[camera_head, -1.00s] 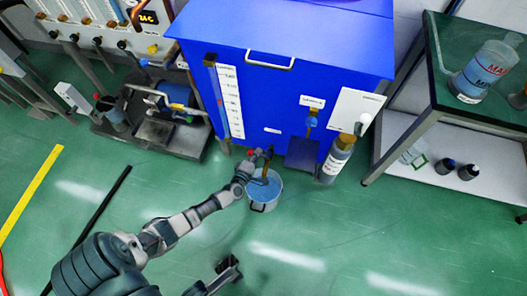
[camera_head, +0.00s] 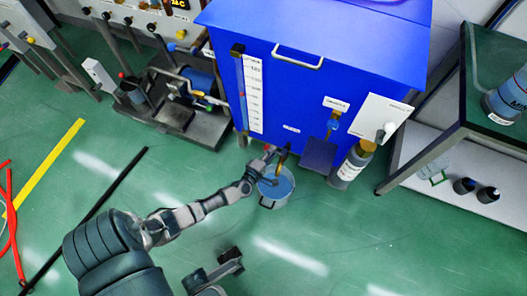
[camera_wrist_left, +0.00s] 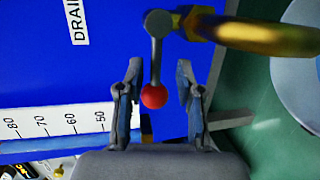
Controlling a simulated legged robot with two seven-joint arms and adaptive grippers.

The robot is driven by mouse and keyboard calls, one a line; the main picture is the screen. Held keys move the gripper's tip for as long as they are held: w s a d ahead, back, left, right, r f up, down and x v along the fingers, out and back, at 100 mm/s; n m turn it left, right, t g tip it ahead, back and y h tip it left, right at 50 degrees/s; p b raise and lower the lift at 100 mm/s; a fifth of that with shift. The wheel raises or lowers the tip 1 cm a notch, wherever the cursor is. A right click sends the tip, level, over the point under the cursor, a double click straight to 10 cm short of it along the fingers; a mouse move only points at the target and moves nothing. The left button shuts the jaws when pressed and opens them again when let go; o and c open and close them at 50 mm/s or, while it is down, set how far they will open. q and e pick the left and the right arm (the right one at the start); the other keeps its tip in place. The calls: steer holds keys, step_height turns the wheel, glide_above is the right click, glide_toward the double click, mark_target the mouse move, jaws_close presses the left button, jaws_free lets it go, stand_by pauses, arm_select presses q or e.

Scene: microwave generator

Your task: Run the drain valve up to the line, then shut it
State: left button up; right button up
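The drain valve is a grey lever with a red ball knob (camera_wrist_left: 154,96), beside a brass spout (camera_wrist_left: 262,36) low on the blue tank (camera_head: 290,100). My left gripper (camera_wrist_left: 158,72) is open, with one finger on each side of the lever and small gaps visible. In the head view my left gripper (camera_head: 266,160) is at the tank's bottom edge and partly hides the valve. A pot with blue liquid (camera_head: 276,188) stands under the spout. The white level scale (camera_head: 252,95) is on the tank front. My right gripper (camera_head: 231,261) is low over the floor, its fingers unclear.
A grey bottle (camera_head: 352,165) stands right of the pot, near a small blue box (camera_head: 318,155) on the tank front. A bench with a shelf (camera_head: 450,175) is at the right. A pump rig (camera_head: 185,110) is at the left. The green floor in front is mostly clear.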

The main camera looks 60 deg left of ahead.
arm_select(q)
steer(key=v, duration=1)
steer(key=shift+s+f, duration=0.1)
steer(key=shift+s, duration=0.05)
